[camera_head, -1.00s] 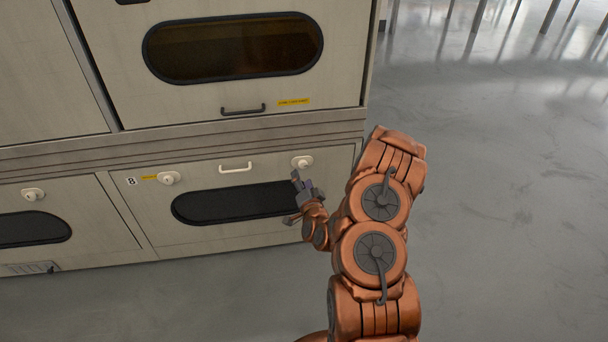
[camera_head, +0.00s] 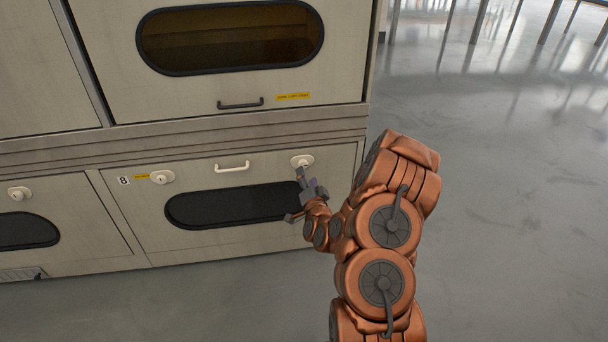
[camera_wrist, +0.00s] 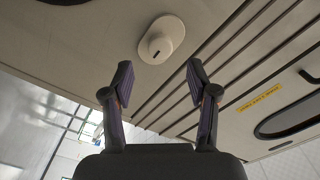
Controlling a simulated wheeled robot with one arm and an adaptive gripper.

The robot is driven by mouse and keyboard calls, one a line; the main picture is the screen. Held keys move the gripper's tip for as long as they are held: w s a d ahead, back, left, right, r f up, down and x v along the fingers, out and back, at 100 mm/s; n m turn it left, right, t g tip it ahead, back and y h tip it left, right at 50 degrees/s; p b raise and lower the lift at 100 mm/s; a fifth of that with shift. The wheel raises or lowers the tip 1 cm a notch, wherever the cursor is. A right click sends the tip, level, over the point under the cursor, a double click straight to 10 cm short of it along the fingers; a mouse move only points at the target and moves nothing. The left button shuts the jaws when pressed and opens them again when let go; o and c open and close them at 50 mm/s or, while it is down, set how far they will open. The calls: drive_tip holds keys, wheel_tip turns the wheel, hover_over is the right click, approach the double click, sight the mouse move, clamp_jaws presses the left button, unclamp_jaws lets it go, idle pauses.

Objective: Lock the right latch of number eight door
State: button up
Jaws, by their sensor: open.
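The number eight door (camera_head: 150,225) is the lower door with a black "8" label, a white handle (camera_head: 232,167) and a dark oval window (camera_head: 235,205). Its right latch (camera_head: 302,161) is a round white knob at the door's upper right; its left latch (camera_head: 162,177) is a similar knob near the label. In the wrist view the right latch (camera_wrist: 161,40) shows a dark slot and lies just beyond the fingertips. My gripper (camera_head: 297,195) is open and empty, just below the right latch, apart from it as far as I can tell.
The upper door (camera_head: 205,95) has a dark handle (camera_head: 240,103) and a yellow label (camera_head: 293,97). A ribbed ledge (camera_head: 200,140) runs between the doors. Another lower door with a white knob (camera_head: 20,194) is at the left. The floor (camera_head: 500,200) at the right is clear.

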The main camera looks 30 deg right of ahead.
sight(303, 165)
drive_tip(key=b, duration=0.3)
drive_tip(key=shift+w+d+f, duration=0.1)
drive_tip(key=shift+w+f, duration=0.1)
drive_tip(key=shift+w, duration=0.05)
drive_tip(key=shift+b+x, duration=1.15)
drive_tip(key=shift+x, duration=1.4)
drive_tip(key=shift+r, duration=0.2)
drive_tip(key=shift+c, duration=0.5)
clamp_jaws()
